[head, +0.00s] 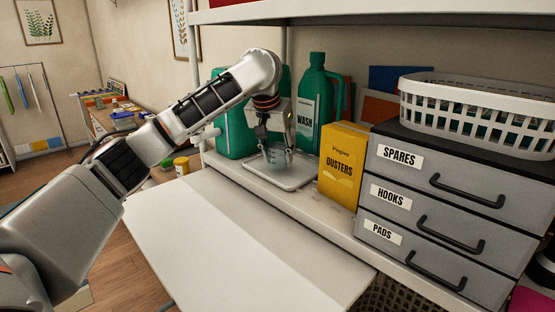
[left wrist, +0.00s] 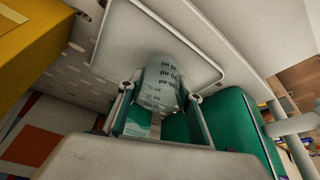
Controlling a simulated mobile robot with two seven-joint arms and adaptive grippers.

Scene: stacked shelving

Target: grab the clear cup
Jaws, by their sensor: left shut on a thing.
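The clear cup (head: 278,157) is a small see-through measuring cup with printed marks. It is at the white tray (head: 297,178) on the shelf. My left gripper (head: 276,146) reaches down over the tray and is shut on the cup. In the left wrist view the cup (left wrist: 162,85) sits between the two fingers, with its printed scale facing the camera. The tray (left wrist: 113,45) shows behind it. I cannot tell whether the cup's base touches the tray. My right gripper is not in view.
Green wash jugs (head: 314,105) stand behind the tray. A yellow dusters box (head: 342,165) is close on the right. Grey drawers (head: 440,210) with a white basket (head: 480,112) stand further right. An upper shelf (head: 350,12) runs overhead. The white board (head: 240,240) in front is clear.

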